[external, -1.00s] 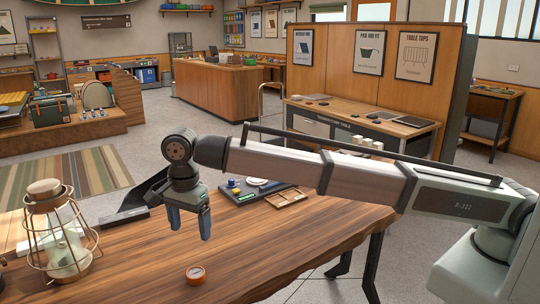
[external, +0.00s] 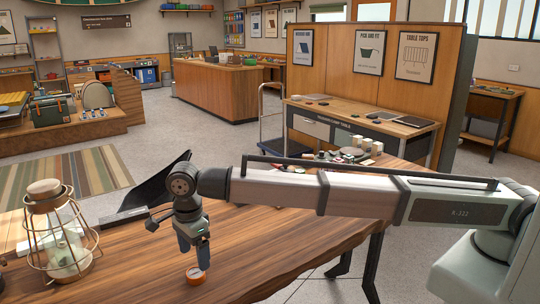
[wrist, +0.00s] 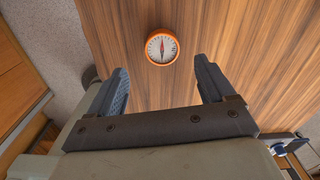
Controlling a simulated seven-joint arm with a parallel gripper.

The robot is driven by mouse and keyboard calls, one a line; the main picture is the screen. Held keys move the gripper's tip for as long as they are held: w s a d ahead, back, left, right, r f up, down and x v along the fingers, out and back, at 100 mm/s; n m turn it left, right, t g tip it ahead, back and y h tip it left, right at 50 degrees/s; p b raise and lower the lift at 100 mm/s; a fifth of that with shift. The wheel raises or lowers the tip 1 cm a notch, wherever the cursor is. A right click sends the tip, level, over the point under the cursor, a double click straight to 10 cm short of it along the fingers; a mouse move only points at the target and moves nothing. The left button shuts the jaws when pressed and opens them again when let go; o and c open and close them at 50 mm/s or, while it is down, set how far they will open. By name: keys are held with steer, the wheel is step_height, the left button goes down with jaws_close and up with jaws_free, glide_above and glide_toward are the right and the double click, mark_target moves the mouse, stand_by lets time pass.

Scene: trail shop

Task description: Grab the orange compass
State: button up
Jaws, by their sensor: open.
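The orange compass (external: 195,275) lies flat on the wooden table (external: 270,240) near its front edge in the external view. In the wrist view the compass (wrist: 162,47) shows its white dial and red needle, ahead of the fingertips and roughly centred between their lines. My gripper (external: 194,257) is open and empty, pointing down just above and behind the compass. In the wrist view my gripper (wrist: 162,75) has its two blue-grey fingers wide apart, with bare wood between them. I cannot tell the exact height of the fingertips above the table.
A wire-caged lantern (external: 60,235) stands on the table to the left. The wood to the right of the compass is clear.

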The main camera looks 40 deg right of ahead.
mark_target(195, 272)
steer(key=shift+w+a+f, duration=0.1)
steer(key=shift+f, duration=1.35)
steer(key=shift+w+a+f, duration=0.1)
steer(key=shift+f, duration=1.35)
steer(key=c, duration=1.1)
steer(key=shift+r, duration=0.1)
